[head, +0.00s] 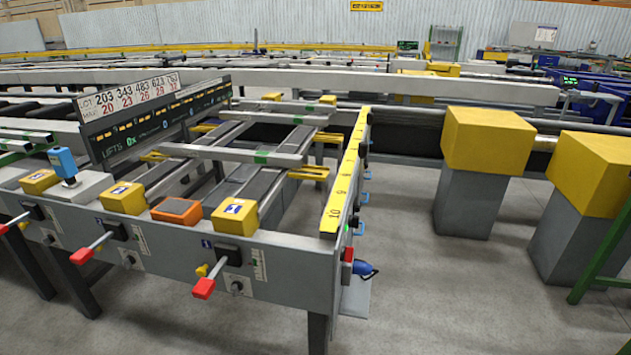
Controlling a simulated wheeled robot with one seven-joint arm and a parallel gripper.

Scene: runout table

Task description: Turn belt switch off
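The runout table (290,262) fills the left and middle of the head view. Its front panel carries red-handled levers, one at the right (204,288) and another to its left (81,256), each at a black box. A small round knob (237,286) sits on a light plate below the right box, and a similar knob (129,260) is further left. At the table's right end are a red part (348,254) and a small green light. No readable label marks which control is the belt switch, and its on or off state cannot be told. My gripper is not in view.
Yellow blocks (235,215) and an orange-topped box (177,210) sit along the table's front edge. A display board (150,120) stands behind. Grey pillars with yellow tops (488,140) and a green frame stand at right. Grey floor (440,300) is clear at front right.

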